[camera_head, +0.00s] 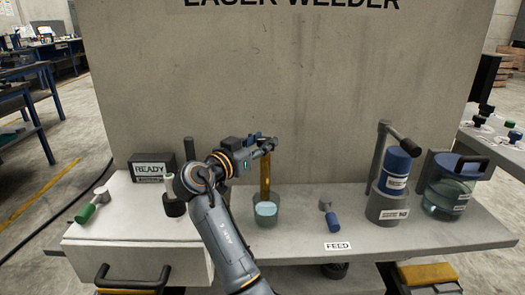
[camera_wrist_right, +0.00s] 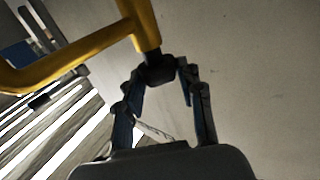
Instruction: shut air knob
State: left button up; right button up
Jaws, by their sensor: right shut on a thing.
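My right gripper (camera_head: 268,145) is shut on the dark end of a yellow bent bar (camera_head: 265,172), which hangs down over a clear cup (camera_head: 265,208) with pale blue content. In the right wrist view the fingers (camera_wrist_right: 160,75) close around the bar's dark end, and the yellow bar (camera_wrist_right: 80,55) bends away to the left. No label reading "air" is legible, so I cannot tell which knob is the air knob. A green-handled knob (camera_head: 86,213) lies at the left, and a blue-handled one (camera_head: 332,220) stands near the FEED label. My left gripper is not in view.
A READY box (camera_head: 152,168) and a dark-based post (camera_head: 173,206) stand left of my arm. A blue canister (camera_head: 394,170) and a lidded glass jar (camera_head: 447,195) stand at the right. The large welder panel (camera_head: 300,90) rises behind. The counter around the FEED label is mostly free.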

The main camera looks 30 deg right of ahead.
jog(key=shift+w+f+g, duration=0.1)
jog(key=shift+g, duration=0.2)
pick_arm(q)
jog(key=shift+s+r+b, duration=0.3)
jog(key=shift+b, duration=0.25)
pick_arm(e)
jog(key=shift+m+g+h, duration=0.3)
jog(key=shift+m+g, duration=0.4)
jog(key=shift+g, duration=0.1)
jog(key=o, duration=1.2)
jog(key=v, duration=0.7)
jog(key=shift+a, duration=0.3)
